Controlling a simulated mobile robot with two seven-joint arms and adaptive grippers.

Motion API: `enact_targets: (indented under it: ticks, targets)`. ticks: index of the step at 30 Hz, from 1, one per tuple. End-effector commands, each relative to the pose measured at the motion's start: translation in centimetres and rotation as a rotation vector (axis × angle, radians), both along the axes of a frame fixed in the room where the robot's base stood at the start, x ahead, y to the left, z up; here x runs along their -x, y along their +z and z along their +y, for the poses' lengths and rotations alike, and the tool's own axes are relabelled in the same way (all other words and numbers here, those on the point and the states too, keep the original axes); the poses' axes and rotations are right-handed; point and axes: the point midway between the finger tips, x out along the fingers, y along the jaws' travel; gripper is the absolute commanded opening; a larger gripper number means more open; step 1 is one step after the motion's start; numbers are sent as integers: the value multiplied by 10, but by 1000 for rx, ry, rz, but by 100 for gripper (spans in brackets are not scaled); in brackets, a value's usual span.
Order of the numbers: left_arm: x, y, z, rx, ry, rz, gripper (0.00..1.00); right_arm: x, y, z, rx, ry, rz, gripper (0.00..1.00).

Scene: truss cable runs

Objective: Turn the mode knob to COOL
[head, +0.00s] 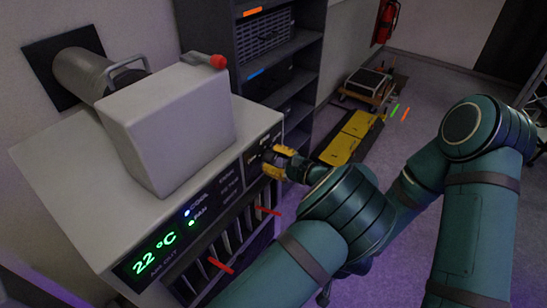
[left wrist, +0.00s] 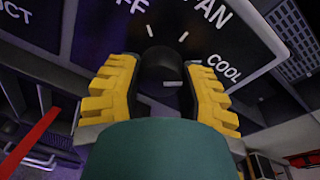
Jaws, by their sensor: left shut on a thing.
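The mode knob (left wrist: 160,66) is dark and round-ended, on a dark dial plate (left wrist: 222,38) with white lettering and tick marks. FAN is at the top, COOL at the right, and part of another label ends in "FF" at the upper left. My left gripper (head: 279,164) is at the panel on the unit's front right. In the left wrist view its yellow fingers (left wrist: 160,88) stand on both sides of the knob and are shut on it. A short light mark shows below the knob's end; I cannot tell which label the knob points to. My right gripper is not in view.
The pale unit (head: 70,180) carries a lit display (head: 152,256) reading 22 °C and a box with a red-tipped part on top. Red strips (head: 221,265) stick out of its front. A dark shelf (head: 300,45) stands behind. A yellow case (head: 348,138) lies on the floor.

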Motion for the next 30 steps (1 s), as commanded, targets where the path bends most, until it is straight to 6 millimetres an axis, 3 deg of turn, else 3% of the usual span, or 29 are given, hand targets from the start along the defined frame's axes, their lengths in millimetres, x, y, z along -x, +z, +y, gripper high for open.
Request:
enact_targets:
  ticks: [14, 15, 18, 30]
  targets:
    - [-1, 1, 0, -9, -1, 12, 4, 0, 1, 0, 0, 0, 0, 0]
    - [-1, 0, 0, -9, -1, 12, 46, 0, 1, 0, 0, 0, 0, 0]
    - [-1, 0, 0, -9, -1, 12, 75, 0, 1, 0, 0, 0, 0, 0]
    - [0, 7, 0, -8, -1, 12, 75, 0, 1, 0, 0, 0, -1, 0]
